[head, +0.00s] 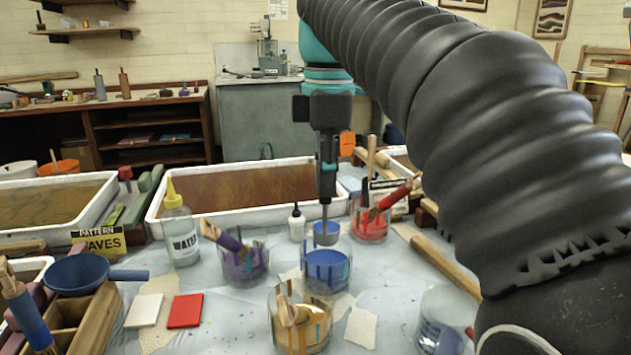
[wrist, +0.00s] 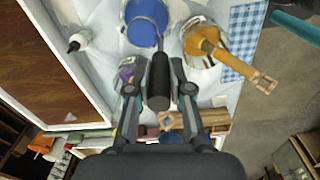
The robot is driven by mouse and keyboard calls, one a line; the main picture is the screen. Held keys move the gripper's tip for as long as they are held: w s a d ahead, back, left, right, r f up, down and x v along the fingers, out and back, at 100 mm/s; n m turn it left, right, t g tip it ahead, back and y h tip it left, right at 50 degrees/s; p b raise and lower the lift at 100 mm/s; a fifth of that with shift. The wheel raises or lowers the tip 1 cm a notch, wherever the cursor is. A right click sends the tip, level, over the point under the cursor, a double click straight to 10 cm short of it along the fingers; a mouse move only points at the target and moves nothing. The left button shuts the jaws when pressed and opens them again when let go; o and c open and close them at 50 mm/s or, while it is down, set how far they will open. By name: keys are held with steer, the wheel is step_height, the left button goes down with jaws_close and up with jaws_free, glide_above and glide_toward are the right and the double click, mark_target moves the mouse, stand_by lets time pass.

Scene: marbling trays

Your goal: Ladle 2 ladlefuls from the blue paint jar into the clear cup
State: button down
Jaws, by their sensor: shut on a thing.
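My gripper (head: 327,190) is shut on the dark handle of a ladle; the handle also shows between the fingers in the wrist view (wrist: 158,88). The ladle (head: 326,238) hangs upright, its grey bowl at or just above the mouth of the blue paint jar (head: 326,275). Blue shows inside the bowl. The blue jar stands mid-table and is also at the top of the wrist view (wrist: 140,28). A clear cup (head: 440,325) at the lower right seems to have some blue low in it; my arm partly hides its right side.
A purple jar (head: 243,265) with a brush stands left of the blue jar, a gold jar (head: 300,325) in front, and a red jar (head: 370,222) behind right. A water bottle (head: 180,225) and white bottle (head: 297,222) stand nearby. A wooden rod (head: 445,265) lies between blue jar and arm.

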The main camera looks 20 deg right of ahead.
steer(key=shift+r, duration=1.25)
steer(key=shift+a, duration=0.1)
